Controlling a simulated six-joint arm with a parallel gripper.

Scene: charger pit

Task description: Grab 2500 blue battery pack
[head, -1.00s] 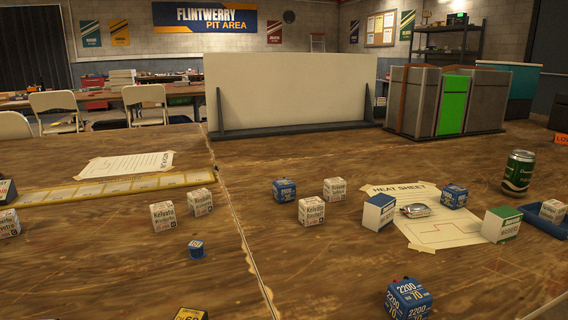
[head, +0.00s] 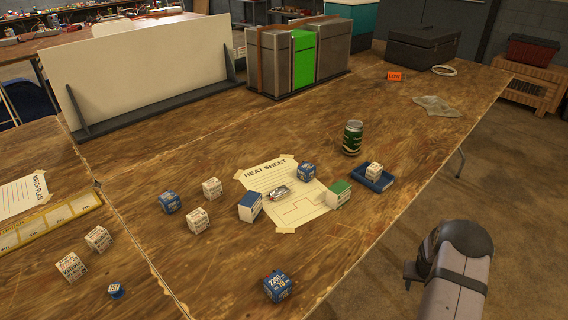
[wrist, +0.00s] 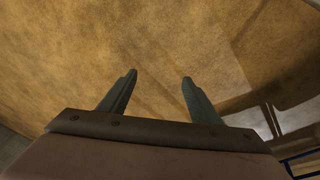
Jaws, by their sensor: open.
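Several blue battery packs sit on the wooden table in the head view. The front blue pack (head: 277,286) has a label reading 2200 and 70. Another blue pack (head: 170,202) sits left of centre, and a third blue pack (head: 306,172) sits on the heat sheet; I cannot read a 2500 on either. A much smaller blue block (head: 116,291) sits at the lower left. My gripper (wrist: 158,78) is open and empty in the wrist view, over a plain brown surface with no pack in sight. Part of my arm shows at the lower right of the head view.
White boxes (head: 212,187) stand near the packs. A blue-and-white box (head: 250,206), a green-and-white box (head: 339,194), a can (head: 352,137) and a blue tray (head: 380,181) stand around the heat sheet (head: 262,178). A white panel (head: 150,68) stands behind. The right front tabletop is clear.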

